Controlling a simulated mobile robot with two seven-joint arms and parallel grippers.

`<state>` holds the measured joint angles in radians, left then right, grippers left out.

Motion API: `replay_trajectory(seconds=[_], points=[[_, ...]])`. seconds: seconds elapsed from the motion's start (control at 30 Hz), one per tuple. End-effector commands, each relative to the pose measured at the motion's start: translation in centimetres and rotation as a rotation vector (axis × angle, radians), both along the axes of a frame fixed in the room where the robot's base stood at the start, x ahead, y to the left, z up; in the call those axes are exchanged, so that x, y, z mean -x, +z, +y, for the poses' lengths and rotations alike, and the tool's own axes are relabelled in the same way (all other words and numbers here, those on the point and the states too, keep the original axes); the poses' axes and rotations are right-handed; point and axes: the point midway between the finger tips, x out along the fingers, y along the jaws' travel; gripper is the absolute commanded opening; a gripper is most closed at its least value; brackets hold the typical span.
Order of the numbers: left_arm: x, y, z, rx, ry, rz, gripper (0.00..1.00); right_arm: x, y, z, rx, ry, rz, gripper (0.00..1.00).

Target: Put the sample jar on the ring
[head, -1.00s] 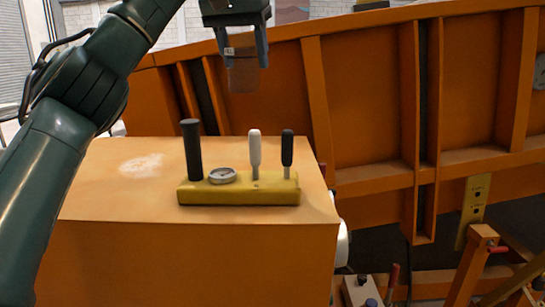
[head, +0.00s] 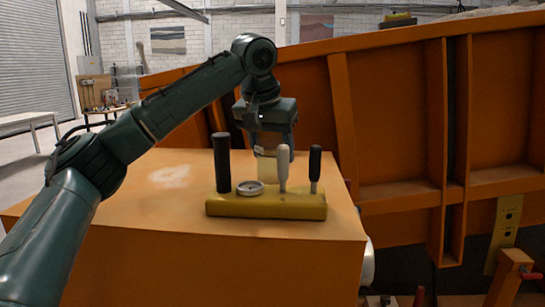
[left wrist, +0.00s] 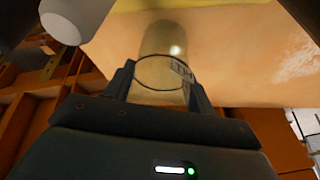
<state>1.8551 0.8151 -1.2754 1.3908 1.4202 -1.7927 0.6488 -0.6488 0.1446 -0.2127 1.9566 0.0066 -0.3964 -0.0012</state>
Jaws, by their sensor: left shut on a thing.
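The sample jar (head: 267,170) is a clear, pale, see-through cylinder. My left gripper (head: 271,150) is shut on it from above, one finger on each side. In the head view the jar is behind the yellow block (head: 265,208), partly hidden by the white-handled tool; I cannot tell whether it touches the box top. The ring (head: 250,188) is a grey round piece on the block, in front and slightly left of the jar. In the left wrist view the jar (left wrist: 162,45) sits upright between the fingers, with a small label on its side. My right gripper is not in view.
The block rests on an orange box (head: 120,200) with free room at left. An orange ribbed wall (head: 395,120) rises behind.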

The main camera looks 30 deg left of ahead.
Motion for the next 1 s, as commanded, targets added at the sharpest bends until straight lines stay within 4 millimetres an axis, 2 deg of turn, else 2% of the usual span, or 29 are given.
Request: replay_trajectory(seconds=[0.13, 0.5, 0.53, 0.8, 1.0], points=[[0.0, -1.6, 0.1, 0.001, 0.001, 0.002, 0.32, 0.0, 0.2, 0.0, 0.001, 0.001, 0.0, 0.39], [0.0, -2.1, 0.0, 0.001, 0.001, 0.001, 0.32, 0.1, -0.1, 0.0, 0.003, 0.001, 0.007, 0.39], [0.0, -2.1, 0.0, 0.0, 0.001, 0.001, 0.56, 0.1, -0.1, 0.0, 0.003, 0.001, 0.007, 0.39], [0.0, -2.0, 0.0, 0.0, 0.001, 0.001, 0.77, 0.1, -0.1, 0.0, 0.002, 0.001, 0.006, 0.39], [0.0, -2.0, 0.0, 0.0, 0.001, 0.001, 0.77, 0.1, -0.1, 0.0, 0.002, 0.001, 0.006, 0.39]])
